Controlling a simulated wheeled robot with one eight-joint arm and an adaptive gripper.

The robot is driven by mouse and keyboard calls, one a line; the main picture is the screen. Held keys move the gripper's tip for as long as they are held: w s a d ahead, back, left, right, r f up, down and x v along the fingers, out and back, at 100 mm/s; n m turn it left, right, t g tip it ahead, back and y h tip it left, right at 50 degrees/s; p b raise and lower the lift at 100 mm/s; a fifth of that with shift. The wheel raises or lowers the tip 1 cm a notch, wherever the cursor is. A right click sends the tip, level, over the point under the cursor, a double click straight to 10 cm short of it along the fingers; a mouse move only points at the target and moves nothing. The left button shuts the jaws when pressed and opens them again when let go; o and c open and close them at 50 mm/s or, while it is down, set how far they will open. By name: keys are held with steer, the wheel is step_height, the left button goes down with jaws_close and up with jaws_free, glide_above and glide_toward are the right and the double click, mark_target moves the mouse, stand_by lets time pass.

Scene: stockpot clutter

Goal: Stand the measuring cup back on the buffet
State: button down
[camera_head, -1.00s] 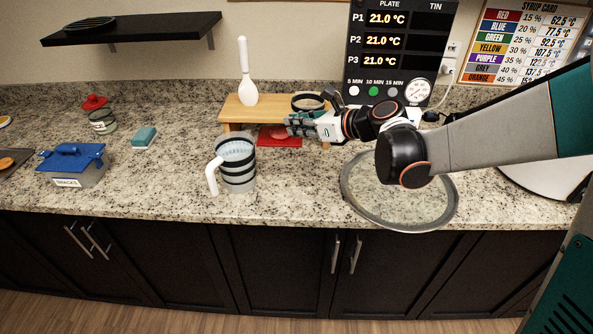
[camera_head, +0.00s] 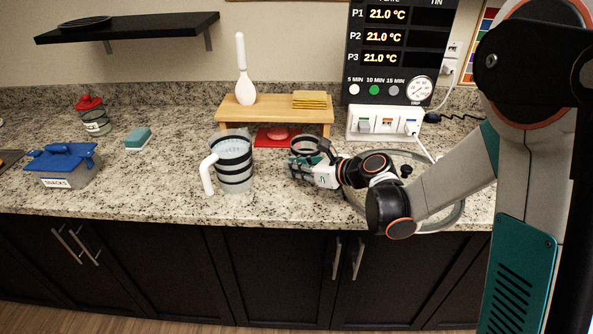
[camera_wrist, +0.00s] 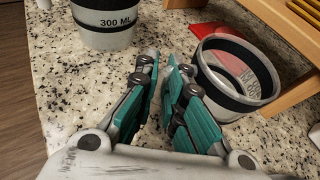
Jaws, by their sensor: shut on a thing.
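The measuring cup (camera_wrist: 213,88) appears to be the short, clear, wide-mouthed cup with a dark band and faint lettering. It also shows in the head view (camera_head: 304,146), low over the counter in front of the wooden stand. My gripper (camera_wrist: 164,66) is shut on the cup at its left side in the wrist view; the exact grip spot is unclear. In the head view my gripper (camera_head: 312,172) partly covers the cup. The cup looks roughly upright with its mouth up. I cannot tell whether its base touches the granite counter (camera_head: 130,190).
A banded jug (camera_head: 233,165) with a white handle stands left of my gripper; its 300 ML mark (camera_wrist: 107,30) faces the wrist camera. The wooden stand (camera_head: 275,115) is behind, with yellow cloths (camera_head: 310,100) on top and a red mat (camera_head: 268,137) below. A round glass lid (camera_head: 455,215) lies right.

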steer(key=shift+r, duration=0.1)
steer(key=c, duration=2.1)
jaws_free()
steer(key=o, duration=0.4)
